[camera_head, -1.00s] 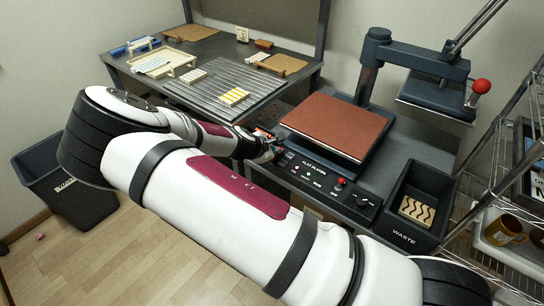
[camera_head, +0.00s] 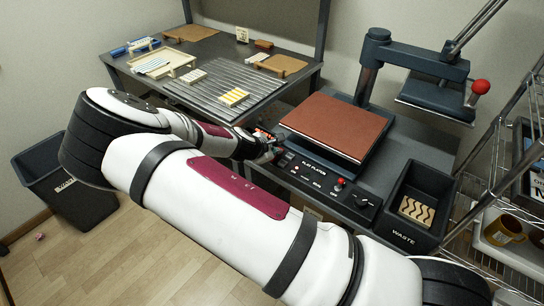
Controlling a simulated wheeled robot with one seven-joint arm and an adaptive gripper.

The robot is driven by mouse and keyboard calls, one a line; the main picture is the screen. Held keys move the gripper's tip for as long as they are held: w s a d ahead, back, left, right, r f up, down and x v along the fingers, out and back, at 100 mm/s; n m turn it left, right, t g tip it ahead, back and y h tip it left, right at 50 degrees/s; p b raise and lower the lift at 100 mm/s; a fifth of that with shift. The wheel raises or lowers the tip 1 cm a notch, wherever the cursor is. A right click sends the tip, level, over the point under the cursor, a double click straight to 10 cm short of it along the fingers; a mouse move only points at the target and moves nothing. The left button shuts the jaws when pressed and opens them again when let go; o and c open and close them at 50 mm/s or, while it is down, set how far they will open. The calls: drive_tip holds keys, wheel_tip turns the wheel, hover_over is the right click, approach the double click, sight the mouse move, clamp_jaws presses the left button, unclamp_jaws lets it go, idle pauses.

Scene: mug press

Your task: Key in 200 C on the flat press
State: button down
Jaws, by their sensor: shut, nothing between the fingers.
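The flat press has a brown lower platen (camera_head: 335,124) and a dark upper head (camera_head: 437,97) swung off to the right, with a red knob (camera_head: 481,87) on its handle. Its front control panel (camera_head: 318,180) carries small buttons, a red button and a black dial at the right.
A grey ridged work table (camera_head: 228,85) with trays and small blocks is at the back left. A dark bin (camera_head: 62,182) stands on the floor at left.

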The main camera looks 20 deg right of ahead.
drive_tip(key=shift+r+p, duration=0.35)
drive_tip(key=shift+r, duration=0.3)
drive_tip(key=shift+r+p, duration=1.5)
drive_tip(key=shift+r, duration=1.05)
